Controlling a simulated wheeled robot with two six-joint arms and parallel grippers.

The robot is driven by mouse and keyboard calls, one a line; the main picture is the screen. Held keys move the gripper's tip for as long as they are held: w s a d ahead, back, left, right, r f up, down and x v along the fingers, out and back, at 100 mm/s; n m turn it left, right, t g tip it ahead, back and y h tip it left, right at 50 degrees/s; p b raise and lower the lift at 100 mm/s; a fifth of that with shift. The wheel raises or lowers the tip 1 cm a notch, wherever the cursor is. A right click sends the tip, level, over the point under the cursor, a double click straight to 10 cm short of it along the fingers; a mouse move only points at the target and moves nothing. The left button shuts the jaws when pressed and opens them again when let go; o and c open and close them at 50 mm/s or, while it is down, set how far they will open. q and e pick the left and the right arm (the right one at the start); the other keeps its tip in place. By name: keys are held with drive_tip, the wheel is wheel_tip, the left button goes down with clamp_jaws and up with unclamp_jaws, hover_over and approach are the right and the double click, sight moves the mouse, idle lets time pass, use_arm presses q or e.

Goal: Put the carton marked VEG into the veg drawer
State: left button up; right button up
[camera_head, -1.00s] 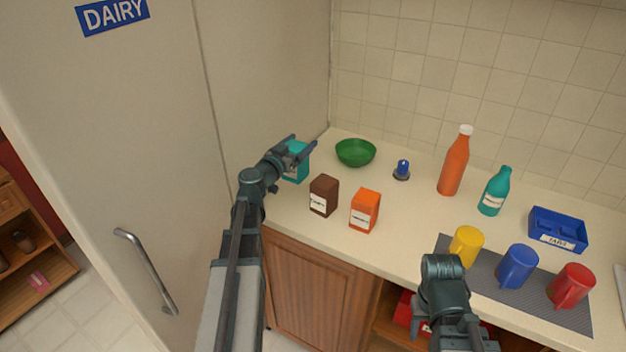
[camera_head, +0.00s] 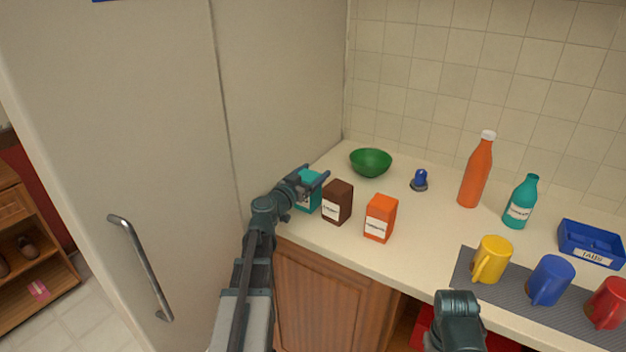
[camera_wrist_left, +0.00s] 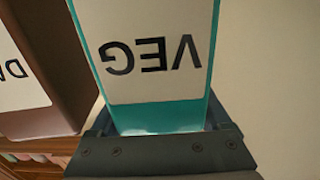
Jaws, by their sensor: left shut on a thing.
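The VEG carton is teal with a white label. It stands at the left end of the counter, beside the tall fridge's side, in the head view (camera_head: 309,196). My left gripper (camera_head: 315,173) is shut on the carton near its top. In the left wrist view the carton (camera_wrist_left: 150,112) sits between the jaws, its VEG lettering upside down. Only a dark link of my right arm shows at the bottom of the head view; its fingers are out of sight. I cannot make out a veg drawer in either view.
A brown carton (camera_head: 337,203) stands close to the VEG carton, with an orange carton (camera_head: 380,218) to its right. A green bowl (camera_head: 371,163) is behind. The fridge (camera_head: 110,140) has a long handle (camera_head: 143,268). Bottles, mugs and a blue tray (camera_head: 590,244) fill the right side.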

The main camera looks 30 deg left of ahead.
use_arm(q)
drive_tip(key=shift+r, duration=0.1)
drive_tip(key=o, duration=1.3)
drive_tip(key=shift+f, duration=0.2)
drive_tip(key=shift+c, duration=0.2)
drive_tip(key=shift+o, duration=1.4)
drive_tip(key=shift+r, duration=0.1)
drive_tip(key=shift+r, duration=0.2)
drive_tip(key=s+a, duration=0.1)
drive_tip(key=s, duration=1.1)
